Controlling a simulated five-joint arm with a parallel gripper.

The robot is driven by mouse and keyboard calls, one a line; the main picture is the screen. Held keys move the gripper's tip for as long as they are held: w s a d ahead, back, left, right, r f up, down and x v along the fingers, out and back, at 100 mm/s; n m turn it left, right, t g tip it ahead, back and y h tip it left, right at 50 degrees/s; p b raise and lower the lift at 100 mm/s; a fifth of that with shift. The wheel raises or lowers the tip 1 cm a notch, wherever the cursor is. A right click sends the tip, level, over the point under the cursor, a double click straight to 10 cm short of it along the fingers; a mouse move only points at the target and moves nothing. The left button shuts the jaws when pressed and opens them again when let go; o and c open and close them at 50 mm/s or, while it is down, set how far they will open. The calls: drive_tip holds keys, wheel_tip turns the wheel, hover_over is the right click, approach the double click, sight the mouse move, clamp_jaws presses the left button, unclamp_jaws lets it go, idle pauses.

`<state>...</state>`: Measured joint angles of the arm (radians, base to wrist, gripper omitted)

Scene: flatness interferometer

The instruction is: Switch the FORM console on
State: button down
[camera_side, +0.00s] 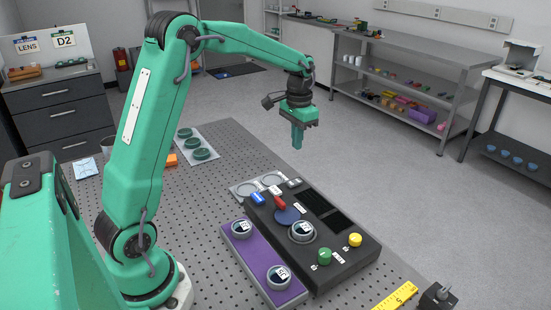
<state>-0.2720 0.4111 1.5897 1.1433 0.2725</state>
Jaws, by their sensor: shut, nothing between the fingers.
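The black console (338,229) lies on the perforated table, with two dark screens (322,209) at its back right. On its top are a red lever or switch (280,203), a blue part (258,198), a blue disc (287,216), a ringed lens-like part (302,231), a green knob (324,256) and a yellow knob (355,240). Its small labels are too small to read, so I cannot tell which reads FORM or whether it is on. My gripper (297,146) is shut and empty, pointing down, well above and behind the console, touching nothing.
A purple tray (256,262) with two ringed parts sits against the console's left side. A pale plate with round rings (247,187) lies behind it. A yellow ruler (396,297) and a dark block (437,296) are at the front right.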

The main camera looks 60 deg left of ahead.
drive_tip(key=shift+r, duration=1.35)
drive_tip(key=s+d+r+t, duration=0.3)
drive_tip(key=s+d+r, duration=0.45)
drive_tip(key=s, duration=0.35)
drive_tip(key=s+d+f+t, duration=0.1)
drive_tip(key=s+d, duration=0.1)
drive_tip(key=s, duration=0.4)
drive_tip(key=s+d+f+t, duration=0.1)
drive_tip(key=s+d, duration=0.2)
drive_tip(key=s, duration=0.4)
drive_tip(key=shift+d+f+t, duration=0.25)
drive_tip(key=shift+f+t, duration=0.05)
drive_tip(key=shift+f, duration=0.05)
drive_tip(key=shift+r, duration=0.1)
